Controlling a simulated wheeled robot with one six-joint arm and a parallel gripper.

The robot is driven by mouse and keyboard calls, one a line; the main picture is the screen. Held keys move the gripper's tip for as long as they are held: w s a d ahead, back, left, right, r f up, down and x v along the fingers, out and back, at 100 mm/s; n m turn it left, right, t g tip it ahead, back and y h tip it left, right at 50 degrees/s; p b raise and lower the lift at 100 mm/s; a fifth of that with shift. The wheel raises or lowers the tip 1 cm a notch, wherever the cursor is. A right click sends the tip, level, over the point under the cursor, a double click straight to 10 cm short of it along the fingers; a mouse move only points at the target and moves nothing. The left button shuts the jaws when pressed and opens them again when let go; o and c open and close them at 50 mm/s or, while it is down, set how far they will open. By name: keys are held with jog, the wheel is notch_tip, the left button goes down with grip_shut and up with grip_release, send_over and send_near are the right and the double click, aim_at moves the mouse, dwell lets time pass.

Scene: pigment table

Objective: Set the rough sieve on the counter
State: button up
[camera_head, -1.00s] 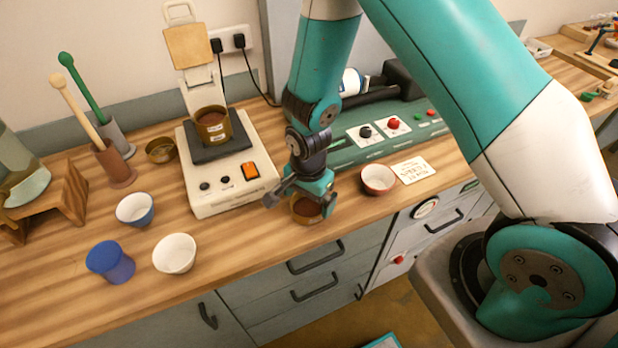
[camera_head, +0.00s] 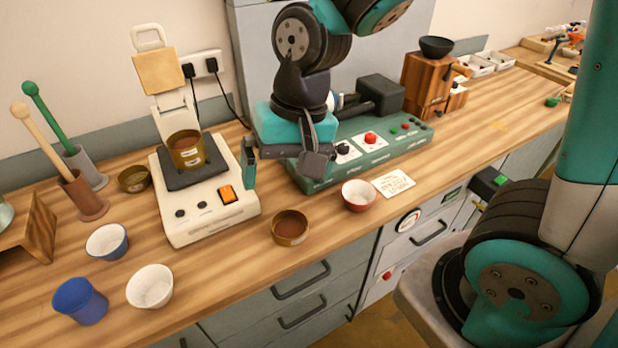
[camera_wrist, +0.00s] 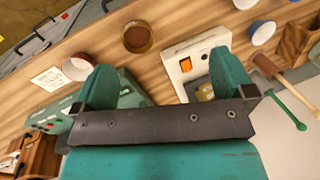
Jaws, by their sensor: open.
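A brass sieve (camera_head: 290,228) with brown contents stands upright on the wooden counter (camera_head: 330,255), in front of the white machine; it also shows in the wrist view (camera_wrist: 138,38). A second brass sieve (camera_head: 186,152), labelled and with brown contents, sits on the white machine's black plate. A third, smaller brass ring or dish (camera_head: 134,178) lies left of the machine. The labels are too small to read, so I cannot tell which one is rough. My gripper (camera_head: 283,165) is open and empty, above and behind the counter sieve; its fingers also show in the wrist view (camera_wrist: 165,78).
The white machine (camera_head: 205,200) has its lid raised. A red-and-white bowl (camera_head: 359,195) and a paper card (camera_head: 391,183) lie right of the sieve. A green control box (camera_head: 340,160) stands behind. Blue and white cups (camera_head: 80,301) are at left. The counter's front edge is close.

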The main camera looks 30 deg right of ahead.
jog(key=s+a+r+n+y, duration=0.1)
jog(key=s+r+n, duration=0.5)
jog(key=s+n, duration=0.3)
jog(key=shift+y, duration=0.3)
